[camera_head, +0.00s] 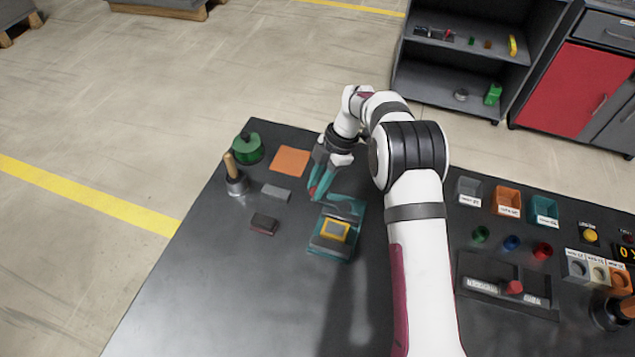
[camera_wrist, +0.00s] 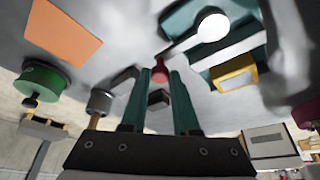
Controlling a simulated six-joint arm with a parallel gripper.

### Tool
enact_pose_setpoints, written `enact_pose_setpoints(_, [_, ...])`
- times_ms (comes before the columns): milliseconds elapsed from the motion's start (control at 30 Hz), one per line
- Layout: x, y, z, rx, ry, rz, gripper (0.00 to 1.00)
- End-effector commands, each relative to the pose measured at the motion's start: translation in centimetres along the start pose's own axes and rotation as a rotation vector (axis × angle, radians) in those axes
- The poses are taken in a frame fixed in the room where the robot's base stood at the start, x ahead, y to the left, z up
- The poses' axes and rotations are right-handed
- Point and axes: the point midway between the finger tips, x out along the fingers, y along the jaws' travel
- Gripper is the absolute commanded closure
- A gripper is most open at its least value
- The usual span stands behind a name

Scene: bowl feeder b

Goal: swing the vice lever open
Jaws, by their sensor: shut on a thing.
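The teal vice (camera_head: 345,251) stands on the dark table with a yellow-framed grey block (camera_head: 335,231) in it. The vice also shows at the upper right of the wrist view (camera_wrist: 186,22). Its lever has a grey bar (camera_wrist: 188,42) running from a round pale hub to a red knob (camera_wrist: 160,73). My gripper (camera_head: 314,192), with teal fingers, is at the far left side of the vice. In the wrist view its fingertips (camera_wrist: 160,80) are closed around the red knob. The fingers partly hide the knob in the head view.
An orange square (camera_head: 290,161), a green round object (camera_head: 248,148), a wooden-handled tool in a metal cup (camera_head: 235,180), a grey block (camera_head: 276,192) and a dark block (camera_head: 264,223) lie left of the vice. Coloured bins (camera_head: 507,202) stand right of my arm. The front-left table is clear.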

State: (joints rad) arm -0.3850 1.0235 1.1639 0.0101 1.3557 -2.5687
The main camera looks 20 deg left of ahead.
Motion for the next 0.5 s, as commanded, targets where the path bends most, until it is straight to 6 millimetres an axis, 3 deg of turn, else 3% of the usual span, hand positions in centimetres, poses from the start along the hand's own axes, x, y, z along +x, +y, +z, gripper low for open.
enact_pose_setpoints(133, [0.11,-0.09,-0.17,0.002,0.005,-0.004,1.0])
enact_pose_setpoints(167, [0.12,-0.1,-0.17,0.002,0.005,-0.004,0.69])
enact_pose_setpoints(300, [0.1,-0.09,-0.13,0.002,0.004,-0.004,0.44])
enact_pose_setpoints(500, [0.06,-0.06,-0.08,0.002,0.003,-0.002,0.41])
